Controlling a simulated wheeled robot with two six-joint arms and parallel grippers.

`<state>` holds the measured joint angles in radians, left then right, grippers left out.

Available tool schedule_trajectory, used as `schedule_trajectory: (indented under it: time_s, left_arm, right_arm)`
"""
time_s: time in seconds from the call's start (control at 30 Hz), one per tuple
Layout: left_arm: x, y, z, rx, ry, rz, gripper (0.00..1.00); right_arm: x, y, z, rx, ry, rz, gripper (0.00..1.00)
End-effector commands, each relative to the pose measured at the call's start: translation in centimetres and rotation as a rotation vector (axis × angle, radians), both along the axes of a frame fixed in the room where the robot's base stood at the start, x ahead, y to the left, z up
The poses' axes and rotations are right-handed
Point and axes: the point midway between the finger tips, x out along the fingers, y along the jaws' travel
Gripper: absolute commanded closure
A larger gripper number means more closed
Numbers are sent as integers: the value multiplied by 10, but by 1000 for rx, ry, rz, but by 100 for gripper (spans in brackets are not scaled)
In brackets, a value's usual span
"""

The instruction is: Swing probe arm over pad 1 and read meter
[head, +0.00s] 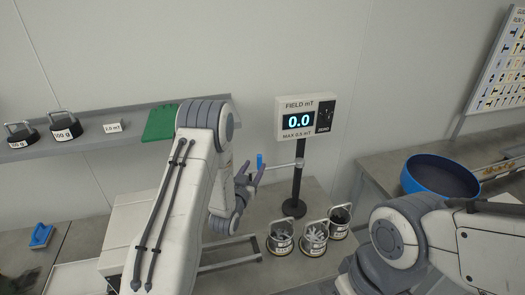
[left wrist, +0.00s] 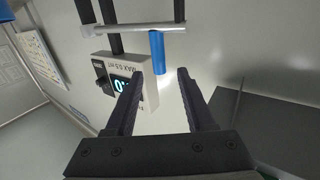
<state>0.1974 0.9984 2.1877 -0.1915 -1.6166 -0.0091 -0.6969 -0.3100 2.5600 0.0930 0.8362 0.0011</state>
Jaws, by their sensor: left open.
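The field meter (head: 305,118) stands on a black pole and its display reads 0.0. It also shows upside down in the left wrist view (left wrist: 141,68). A silver probe arm (head: 282,166) sticks out sideways from the pole, with a blue cylinder (head: 260,161) at its end. In the left wrist view the blue cylinder (left wrist: 157,52) hangs from the probe arm (left wrist: 135,30), just beyond the fingertips. My left gripper (head: 252,173) is open and empty, its fingers (left wrist: 157,80) either side of the cylinder's line. No pad marked 1 can be made out. My right gripper is not visible.
Three metal cans (head: 313,239) with handles stand on the bench in front of the pole. A shelf at left holds weights (head: 65,127) and a green piece (head: 160,122). A blue bowl (head: 440,178) stands on the right bench. A blue-handled item (head: 41,236) lies at left.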

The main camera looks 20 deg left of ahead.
Motion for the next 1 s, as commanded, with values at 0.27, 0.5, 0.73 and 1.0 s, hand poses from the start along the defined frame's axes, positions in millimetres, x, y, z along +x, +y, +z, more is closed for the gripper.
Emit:
schedule_trajectory:
  time_s: [0.27, 0.5, 0.73, 1.0]
  left_arm:
    - [51, -1, 4, -1, 0, -2, 46]
    - [81, -1, 2, 0, 1, -2, 46]
    - [89, -1, 0, -1, 2, -2, 46]
    - [88, -1, 0, -1, 2, -1, 72]
  right_arm:
    - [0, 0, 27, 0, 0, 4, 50]
    - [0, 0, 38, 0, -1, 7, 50]
    - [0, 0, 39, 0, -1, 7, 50]
    - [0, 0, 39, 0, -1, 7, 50]
